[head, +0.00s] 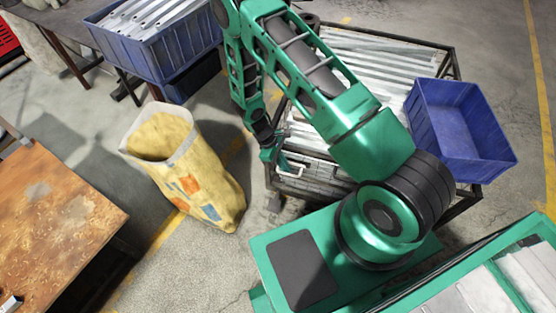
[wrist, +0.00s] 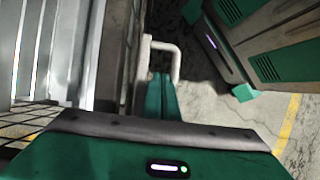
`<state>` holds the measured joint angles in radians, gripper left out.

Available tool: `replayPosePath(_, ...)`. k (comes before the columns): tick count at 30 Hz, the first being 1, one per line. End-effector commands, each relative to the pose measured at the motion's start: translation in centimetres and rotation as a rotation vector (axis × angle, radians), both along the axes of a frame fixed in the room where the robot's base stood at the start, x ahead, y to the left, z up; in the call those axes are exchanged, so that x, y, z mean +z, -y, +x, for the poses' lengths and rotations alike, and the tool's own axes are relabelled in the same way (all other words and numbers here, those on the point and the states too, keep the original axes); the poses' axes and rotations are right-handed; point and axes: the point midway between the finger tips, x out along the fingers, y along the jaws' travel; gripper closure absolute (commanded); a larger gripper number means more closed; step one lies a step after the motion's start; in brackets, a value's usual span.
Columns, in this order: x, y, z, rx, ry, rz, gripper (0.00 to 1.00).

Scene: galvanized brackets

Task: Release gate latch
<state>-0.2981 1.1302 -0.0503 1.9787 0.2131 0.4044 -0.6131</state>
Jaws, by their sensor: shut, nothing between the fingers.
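The gate latch is a pale bent handle (head: 291,168) on the front side of a dark-framed mesh cage (head: 462,200). In the wrist view the handle (wrist: 175,62) curves around just beyond my fingertips. My green gripper (head: 270,155) is beside the handle in the head view. In the wrist view my gripper's fingers (wrist: 160,78) are together with nothing between them, and their tips lie within the handle's bend. I cannot tell whether they touch it. The latch's mounting is partly hidden by my fingers and the cage edge.
Galvanized brackets (head: 385,62) fill the cage, and a blue bin (head: 465,150) sits at its right. A yellow sack (head: 190,165) stands on the floor left of my gripper. A rusty table (head: 55,220) and a blue crate of brackets (head: 160,55) are farther left.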

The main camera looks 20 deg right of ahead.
Motion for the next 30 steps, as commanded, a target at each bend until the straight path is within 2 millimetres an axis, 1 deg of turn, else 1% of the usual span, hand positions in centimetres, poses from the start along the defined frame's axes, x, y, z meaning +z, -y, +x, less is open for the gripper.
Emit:
replayPosePath(1,0.3,0.6,-0.4,-0.003,0.002,0.0,1.0)
replayPosePath(6,0.6,1.7,-1.5,-0.002,0.001,0.0,1.0)
replayPosePath(11,0.7,2.1,-1.8,0.0,0.002,0.001,1.0)
replayPosePath(20,0.7,2.2,-1.8,0.0,0.002,0.001,1.0)
replayPosePath(27,0.9,3.9,-3.5,-0.002,-0.001,-0.001,1.0)
replayPosePath(30,0.9,4.2,-3.7,-0.003,-0.004,-0.005,1.0)
